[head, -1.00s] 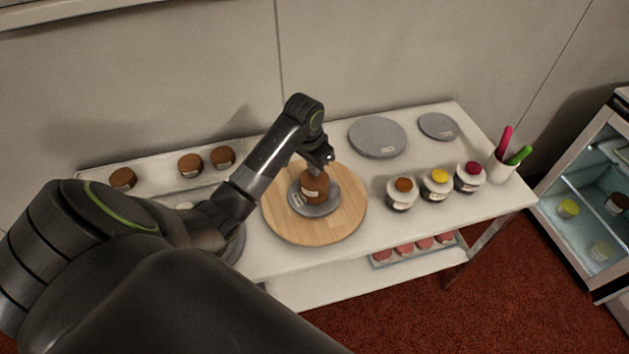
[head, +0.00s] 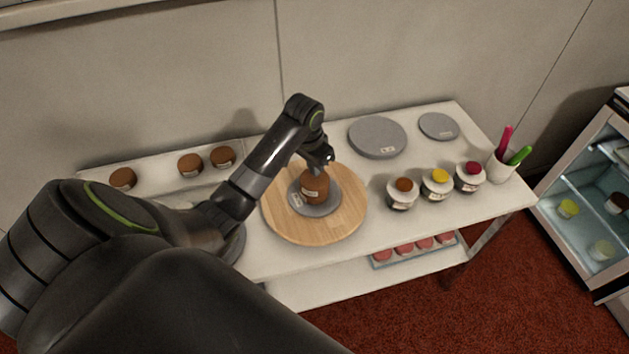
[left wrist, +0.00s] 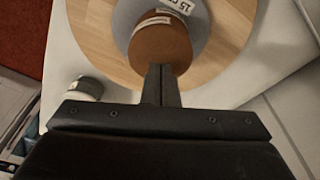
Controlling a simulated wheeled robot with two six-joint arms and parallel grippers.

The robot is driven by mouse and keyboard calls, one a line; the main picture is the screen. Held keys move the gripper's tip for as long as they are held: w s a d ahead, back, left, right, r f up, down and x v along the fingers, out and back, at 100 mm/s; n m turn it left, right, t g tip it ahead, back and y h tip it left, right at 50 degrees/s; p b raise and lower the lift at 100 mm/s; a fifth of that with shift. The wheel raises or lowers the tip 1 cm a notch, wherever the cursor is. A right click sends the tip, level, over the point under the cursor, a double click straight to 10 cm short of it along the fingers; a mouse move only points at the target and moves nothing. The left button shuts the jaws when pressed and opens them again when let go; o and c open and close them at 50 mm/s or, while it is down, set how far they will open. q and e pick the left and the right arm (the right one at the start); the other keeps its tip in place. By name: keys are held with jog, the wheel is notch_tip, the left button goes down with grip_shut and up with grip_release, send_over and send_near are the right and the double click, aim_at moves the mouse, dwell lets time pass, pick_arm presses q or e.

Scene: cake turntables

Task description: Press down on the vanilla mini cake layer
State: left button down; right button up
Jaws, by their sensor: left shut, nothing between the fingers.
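A brown stacked mini cake (head: 315,188) stands on a small grey round board (head: 330,203) on the wooden turntable (head: 345,225). I cannot tell which layer is vanilla. My left gripper (head: 326,163) is shut and empty, at the top of the stack. In the left wrist view the shut fingertips (left wrist: 161,70) overlap the near edge of the brown cake top (left wrist: 160,45); whether they touch it I cannot tell. The grey board (left wrist: 200,20) shows behind it with a label. My right gripper is not in view.
Several brown cake layers (head: 191,164) sit at the back left. Jars with coloured tops (head: 437,184) stand right of the turntable. Grey discs (head: 377,137) lie at the back right. A white cup (head: 501,169) holds pink and green tools. A glass-fronted cabinet (head: 590,200) stands far right.

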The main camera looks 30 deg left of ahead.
pick_arm(q)
jog(key=shift+f, duration=0.85)
jog(key=shift+s, duration=0.2)
jog(key=shift+s+d+f+p, duration=0.1)
jog(key=shift+f+p, duration=0.1)
jog(key=shift+p, duration=0.1)
dwell(0.4)
jog(key=shift+r+p, duration=0.25)
jog(key=shift+p, duration=1.9)
dwell(1.2)
jog(key=shift+f+p, duration=0.1)
jog(key=shift+p, duration=0.35)
dwell(0.7)
jog(key=shift+p, duration=0.95)
dwell(0.8)
